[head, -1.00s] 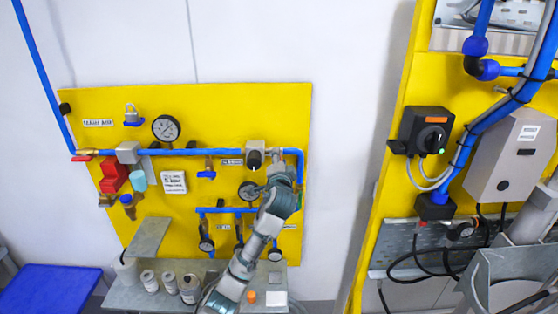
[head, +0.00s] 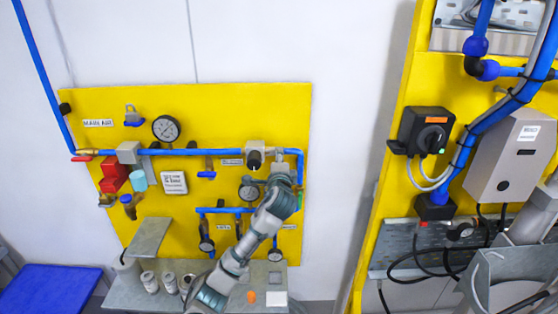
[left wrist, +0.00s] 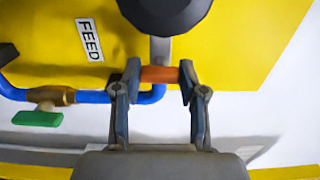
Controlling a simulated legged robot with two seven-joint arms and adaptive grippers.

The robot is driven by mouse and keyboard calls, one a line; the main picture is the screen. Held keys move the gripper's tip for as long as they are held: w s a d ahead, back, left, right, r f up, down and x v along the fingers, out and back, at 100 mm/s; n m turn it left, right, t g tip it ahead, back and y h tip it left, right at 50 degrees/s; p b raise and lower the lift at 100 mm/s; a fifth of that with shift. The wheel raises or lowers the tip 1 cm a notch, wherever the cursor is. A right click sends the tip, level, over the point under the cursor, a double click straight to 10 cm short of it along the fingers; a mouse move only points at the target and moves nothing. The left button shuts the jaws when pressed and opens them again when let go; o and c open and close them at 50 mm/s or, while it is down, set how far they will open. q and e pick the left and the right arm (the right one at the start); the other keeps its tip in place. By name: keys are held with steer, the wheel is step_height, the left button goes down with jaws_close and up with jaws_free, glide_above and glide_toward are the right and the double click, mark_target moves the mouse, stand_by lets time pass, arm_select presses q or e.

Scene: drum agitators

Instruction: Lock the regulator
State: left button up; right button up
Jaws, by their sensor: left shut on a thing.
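The regulator (head: 255,158) sits on the right part of the yellow panel, on the blue pipe, with a dark knob facing out. In the left wrist view its dark round knob (left wrist: 165,12) is at the top, cut off by the frame edge. My left gripper (left wrist: 159,76) is just below the knob, shut on a small orange-brown piece (left wrist: 159,74) that lies crosswise between its fingertips. In the head view my left gripper (head: 279,168) is right beside the regulator, partly hidden by my own arm. My right gripper does not show.
A FEED label (left wrist: 89,40), blue pipe and green valve handle (left wrist: 38,118) lie close by. A gauge (head: 166,129) and red blocks (head: 114,177) are farther left on the panel. A shelf (head: 130,292) with several canisters stands below. A second yellow panel is at right.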

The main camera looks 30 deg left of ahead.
arm_select(q)
steer(key=shift+f, duration=0.15)
steer(key=o, duration=1.1)
steer(key=shift+w, duration=0.1)
steer(key=shift+o, duration=0.2)
steer(key=shift+w, duration=0.15)
steer(key=v, duration=1.2)
steer(key=shift+f, duration=0.15)
steer(key=shift+a, duration=0.15)
